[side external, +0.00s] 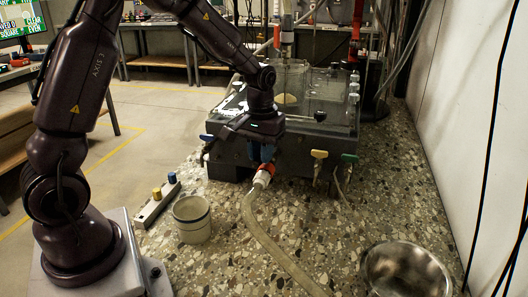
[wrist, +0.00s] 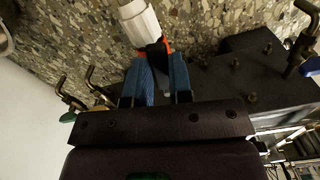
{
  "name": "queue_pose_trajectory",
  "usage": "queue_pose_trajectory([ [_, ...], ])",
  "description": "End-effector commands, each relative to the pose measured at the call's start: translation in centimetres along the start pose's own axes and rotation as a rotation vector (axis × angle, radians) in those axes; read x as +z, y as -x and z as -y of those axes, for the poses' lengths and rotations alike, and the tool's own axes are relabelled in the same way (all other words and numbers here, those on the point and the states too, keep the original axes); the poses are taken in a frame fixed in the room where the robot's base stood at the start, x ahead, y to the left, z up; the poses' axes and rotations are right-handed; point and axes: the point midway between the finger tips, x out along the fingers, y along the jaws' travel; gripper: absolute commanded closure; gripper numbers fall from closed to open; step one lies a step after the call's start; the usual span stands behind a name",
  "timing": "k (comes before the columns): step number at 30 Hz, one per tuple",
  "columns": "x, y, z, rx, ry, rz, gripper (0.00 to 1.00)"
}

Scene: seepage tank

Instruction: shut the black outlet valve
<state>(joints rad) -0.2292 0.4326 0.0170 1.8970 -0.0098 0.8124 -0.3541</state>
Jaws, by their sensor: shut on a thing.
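The seepage tank (side external: 240,165) stands on the speckled bench, with an outlet row along its front. My gripper (side external: 263,154) points down at the middle outlet, its blue fingers (wrist: 160,75) closed around the black outlet valve (wrist: 157,48). Only a small dark part of the valve shows between the fingertips; the side view hides it, and I cannot tell its handle angle. Below it an orange-red collar (side external: 267,168) and a white connector (side external: 262,179) join a pale hose (side external: 258,222).
A blue-handled valve (side external: 207,138) is at left; yellow (side external: 319,154) and green (side external: 350,158) ones are at right. A beaker (side external: 192,219), a strip with two knobs (side external: 157,203) and a metal bowl (side external: 405,271) stand on the bench. The wall is at right.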

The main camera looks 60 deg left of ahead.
Motion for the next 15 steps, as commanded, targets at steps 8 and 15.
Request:
queue_pose_trajectory([
  [8, -0.2, 0.1, 1.5, 0.001, -0.249, -0.001, 1.00],
  [15, -0.7, 0.1, 2.7, 0.000, -0.478, -0.002, 1.00],
])
